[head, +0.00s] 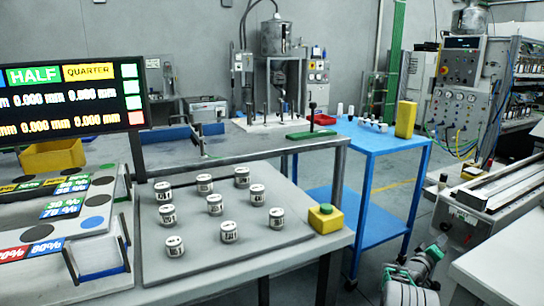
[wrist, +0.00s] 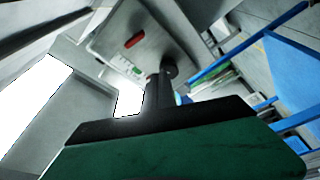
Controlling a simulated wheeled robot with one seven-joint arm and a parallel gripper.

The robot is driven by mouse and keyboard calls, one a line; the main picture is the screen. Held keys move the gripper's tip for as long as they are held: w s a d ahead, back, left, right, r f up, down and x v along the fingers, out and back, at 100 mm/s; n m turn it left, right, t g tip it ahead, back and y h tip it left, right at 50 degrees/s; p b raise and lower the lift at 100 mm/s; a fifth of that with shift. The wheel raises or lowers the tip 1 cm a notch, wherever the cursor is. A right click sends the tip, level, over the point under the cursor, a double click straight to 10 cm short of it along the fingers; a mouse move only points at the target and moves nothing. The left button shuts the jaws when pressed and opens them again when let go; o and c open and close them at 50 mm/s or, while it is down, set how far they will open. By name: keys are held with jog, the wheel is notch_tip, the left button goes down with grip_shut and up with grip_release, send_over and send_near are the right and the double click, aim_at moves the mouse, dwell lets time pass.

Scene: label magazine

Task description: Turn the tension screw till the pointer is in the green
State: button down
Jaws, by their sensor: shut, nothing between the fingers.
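My gripper (wrist: 162,90) shows in the wrist view as a green body with a black crossbar and dark fingers, shut with nothing between them. In the head view my gripper (head: 441,243) is at the lower right, in front of a grey machine (head: 480,222). The wrist view shows a grey panel (wrist: 112,38) with a red oval mark and a small scale (wrist: 127,68) with green on it. A dark round knob (wrist: 169,68), perhaps the tension screw, is at the finger ends. I cannot tell whether they touch. The pointer is too small to read.
A blue table (head: 385,138) with a yellow block (head: 405,119) stands left of the machine. A grey bench (head: 290,258) with several labelled jars and a yellow box (head: 326,219) is at the centre. A white surface (head: 515,262) is at the lower right. Floor shows between bench and machine.

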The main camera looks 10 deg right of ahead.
aim_at(446, 226)
jog(key=d+b, duration=0.1)
jog(key=b, duration=0.1)
jog(key=w+d+b, duration=0.1)
jog(key=d, duration=0.1)
jog(key=d+b, duration=0.2)
jog(key=shift+w+f+b, duration=0.15)
jog(key=shift+f+b, duration=0.15)
jog(key=shift+f, duration=0.1)
jog(key=shift+w+d+r+b, duration=0.15)
jog(key=shift+d+r+b, duration=0.15)
jog(key=shift+d+r, duration=0.1)
jog(key=shift+w+a, duration=0.1)
jog(key=shift+w+a+f+b, duration=0.15)
jog(key=shift+f+b, duration=0.3)
jog(key=shift+b, duration=0.95)
jog(key=shift+w+d+f+b, duration=0.15)
jog(key=shift+f+b, duration=0.3)
jog(key=shift+b, duration=0.9)
